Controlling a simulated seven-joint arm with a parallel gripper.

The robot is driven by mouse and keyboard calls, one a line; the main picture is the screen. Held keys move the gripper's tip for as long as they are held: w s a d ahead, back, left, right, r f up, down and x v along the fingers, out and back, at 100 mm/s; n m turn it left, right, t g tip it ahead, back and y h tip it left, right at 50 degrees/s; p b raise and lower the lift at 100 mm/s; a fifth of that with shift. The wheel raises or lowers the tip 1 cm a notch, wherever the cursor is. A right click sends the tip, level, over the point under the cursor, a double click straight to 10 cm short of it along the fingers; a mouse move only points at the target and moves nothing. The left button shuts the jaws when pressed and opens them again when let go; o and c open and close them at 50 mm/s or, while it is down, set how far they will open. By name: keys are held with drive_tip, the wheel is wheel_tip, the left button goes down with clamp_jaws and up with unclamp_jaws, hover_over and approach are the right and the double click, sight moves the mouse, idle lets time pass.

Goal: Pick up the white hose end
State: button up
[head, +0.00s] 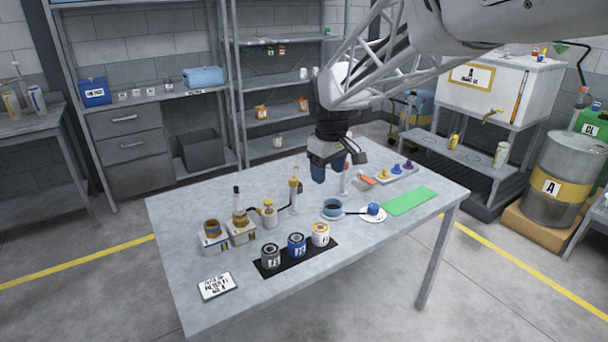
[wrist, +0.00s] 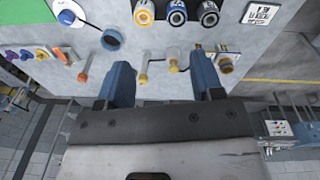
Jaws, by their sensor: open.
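I cannot make out for certain which piece is the white hose end. A slim pale upright piece (head: 344,181) with a reddish base stands on the table just below and right of my gripper. Another pale upright piece with an amber top (head: 295,190) stands to its left.
The grey table (head: 190,275) carries three labelled cans on a black mat (head: 283,261), a blue cup (head: 332,208), a white plate with a blue item (head: 373,213), a green mat (head: 410,201) and amber containers (head: 212,230).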

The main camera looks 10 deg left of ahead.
drive_tip(key=w+a+f+n, duration=0.2)
drive_tip(key=w+a, duration=0.1)
drive_tip(key=a, duration=0.3)
drive_tip(key=w+a+f+n, duration=0.1)
drive_tip(key=w+a+f, duration=0.2)
drive_tip(key=a, duration=0.4)
drive_tip(key=n+g, duration=0.1)
drive_tip(key=n, duration=0.3)
hover_over(239, 204)
drive_tip(key=f, duration=0.5)
drive_tip(key=w+a+f, duration=0.1)
drive_tip(key=f, duration=0.2)
drive_tip(key=shift+f, duration=0.15)
drive_tip(key=shift+f, duration=1.3)
drive_tip(key=shift+d, duration=0.1)
drive_tip(key=shift+w+f, duration=0.1)
drive_tip(key=shift+f, duration=2.5)
clamp_jaws()
